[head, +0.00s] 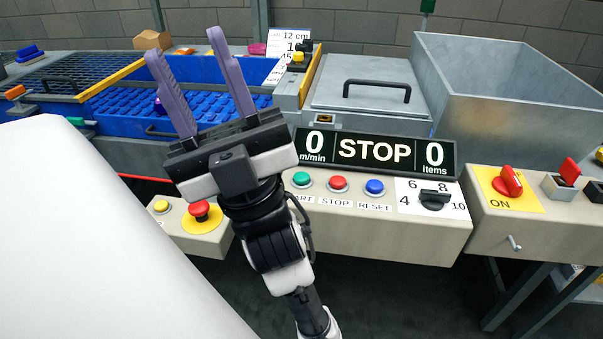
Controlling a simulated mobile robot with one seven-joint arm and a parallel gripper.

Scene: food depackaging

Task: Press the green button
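The green button (302,179) sits on the sloped top of the beige control panel (400,235), above a label partly hidden by my arm that reads "ART". My gripper (188,85) is up and to the left of the button, with its two purple-grey fingers spread wide apart. It is open, and nothing shows between the fingers. The fingers point up and away over the blue conveyor, and the gripper is apart from the button. My arm passes just left of the button.
A red button (338,184), a blue button (374,188) and a black dial (434,200) share the panel. The display (375,151) behind reads STOP. A red emergency button (200,209) is at left, a red switch (508,181) at right. A metal bin (500,90) stands behind.

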